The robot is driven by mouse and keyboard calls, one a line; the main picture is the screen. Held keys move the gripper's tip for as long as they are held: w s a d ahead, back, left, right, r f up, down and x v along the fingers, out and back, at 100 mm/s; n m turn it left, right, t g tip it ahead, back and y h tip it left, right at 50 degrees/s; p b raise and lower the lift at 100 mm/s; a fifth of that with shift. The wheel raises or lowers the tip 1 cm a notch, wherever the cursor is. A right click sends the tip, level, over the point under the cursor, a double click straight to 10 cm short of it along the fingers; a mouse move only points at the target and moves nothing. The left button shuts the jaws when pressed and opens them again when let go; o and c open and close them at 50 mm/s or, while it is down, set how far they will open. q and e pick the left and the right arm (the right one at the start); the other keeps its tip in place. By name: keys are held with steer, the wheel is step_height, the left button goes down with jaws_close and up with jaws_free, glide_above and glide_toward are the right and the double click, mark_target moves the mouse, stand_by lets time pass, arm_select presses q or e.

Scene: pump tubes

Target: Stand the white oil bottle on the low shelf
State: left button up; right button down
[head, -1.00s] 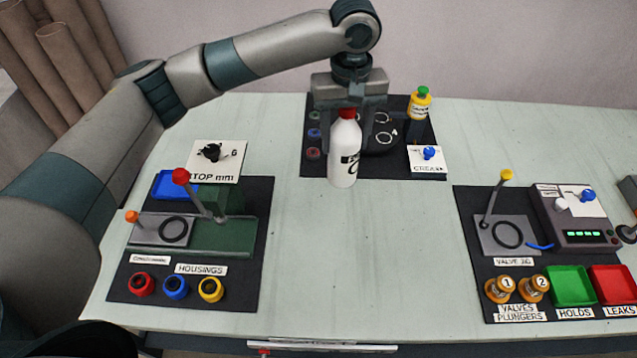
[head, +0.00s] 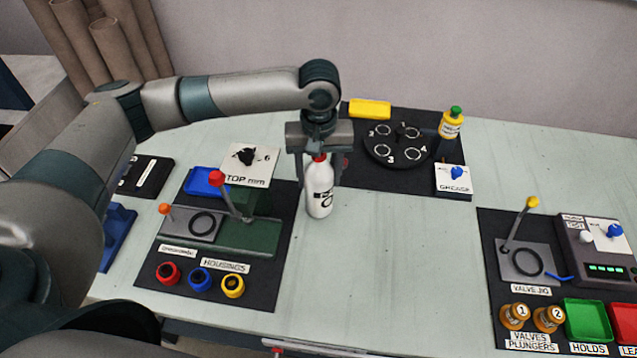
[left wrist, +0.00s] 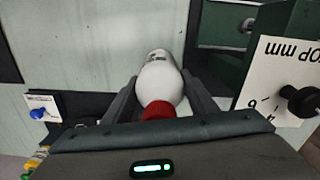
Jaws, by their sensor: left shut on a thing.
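The white oil bottle (head: 319,192) has a red cap and a dark label. It hangs upright from my left gripper (head: 319,170), whose fingers are shut around its upper part. In the head view it appears over the table just right of the green housing jig (head: 248,222); its exact height above the table is hard to tell. In the left wrist view the bottle (left wrist: 160,82) sits between the fingers, red cap nearest the palm. I cannot make out the low shelf for sure. My right gripper is not in view.
The jig's red-knobbed lever (head: 217,178) stands close left of the bottle. Behind are a round numbered turntable (head: 368,146), a yellow block (head: 370,109) and a yellow green-capped bottle (head: 451,124). The valve jig (head: 528,262) stands at right. The middle table (head: 400,260) is clear.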

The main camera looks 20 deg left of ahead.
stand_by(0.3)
arm_select(q)
steer(key=shift+f+p, duration=0.55)
steer(key=shift+f, duration=1.5)
steer(key=o, duration=1.4)
steer(key=shift+f, duration=0.1)
